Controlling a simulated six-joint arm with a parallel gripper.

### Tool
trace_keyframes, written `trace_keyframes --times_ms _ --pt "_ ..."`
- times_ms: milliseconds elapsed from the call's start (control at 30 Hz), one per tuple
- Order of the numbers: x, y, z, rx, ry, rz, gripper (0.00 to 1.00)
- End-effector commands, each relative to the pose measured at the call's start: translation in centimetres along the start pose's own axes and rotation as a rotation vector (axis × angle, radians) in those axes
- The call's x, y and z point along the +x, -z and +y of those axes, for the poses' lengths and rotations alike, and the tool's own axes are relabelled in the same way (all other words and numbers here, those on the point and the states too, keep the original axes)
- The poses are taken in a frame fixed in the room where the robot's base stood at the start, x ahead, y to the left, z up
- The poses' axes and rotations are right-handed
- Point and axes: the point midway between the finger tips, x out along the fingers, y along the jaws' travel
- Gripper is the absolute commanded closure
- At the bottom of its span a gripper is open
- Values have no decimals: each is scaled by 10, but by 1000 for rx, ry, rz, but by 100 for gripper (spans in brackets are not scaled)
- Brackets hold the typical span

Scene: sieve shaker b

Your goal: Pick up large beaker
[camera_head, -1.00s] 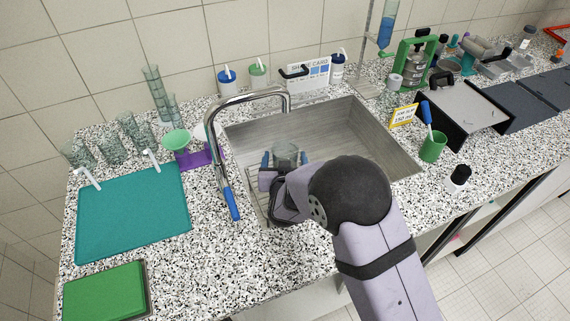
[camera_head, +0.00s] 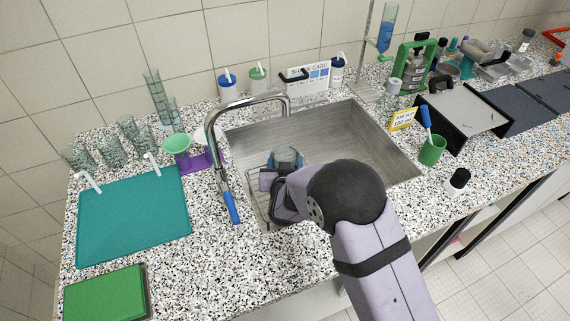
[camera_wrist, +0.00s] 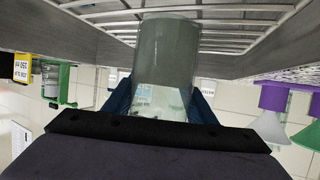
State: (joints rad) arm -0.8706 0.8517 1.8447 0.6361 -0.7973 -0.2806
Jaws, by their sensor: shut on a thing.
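A clear glass beaker (camera_head: 287,157) is over the left part of the sink, above a wire rack (camera_head: 258,200). My gripper (camera_head: 283,163) is shut on it, with blue fingers on both sides. In the wrist view the beaker (camera_wrist: 167,55) fills the middle between the blue fingers (camera_wrist: 163,100), and the rack bars (camera_wrist: 225,20) show beyond its end. I cannot tell whether the beaker still touches the rack. My gripper and arm hide part of it in the head view.
The sink (camera_head: 350,135) has walls around the gripper. A faucet (camera_head: 222,150) with a blue handle stands close on the left. Several glasses (camera_head: 110,150), funnels on a purple stand (camera_head: 190,158) and a teal mat (camera_head: 135,220) lie further left.

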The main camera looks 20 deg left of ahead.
Motion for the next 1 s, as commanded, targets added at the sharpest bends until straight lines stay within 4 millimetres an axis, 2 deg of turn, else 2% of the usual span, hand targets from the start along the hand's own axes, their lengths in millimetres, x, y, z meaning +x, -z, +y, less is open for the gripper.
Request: trace_keyframes --times_ms 433,1000 --pt "-5 15 0 2 0 5 87" --pt "-23 58 0 2 0 6 87"
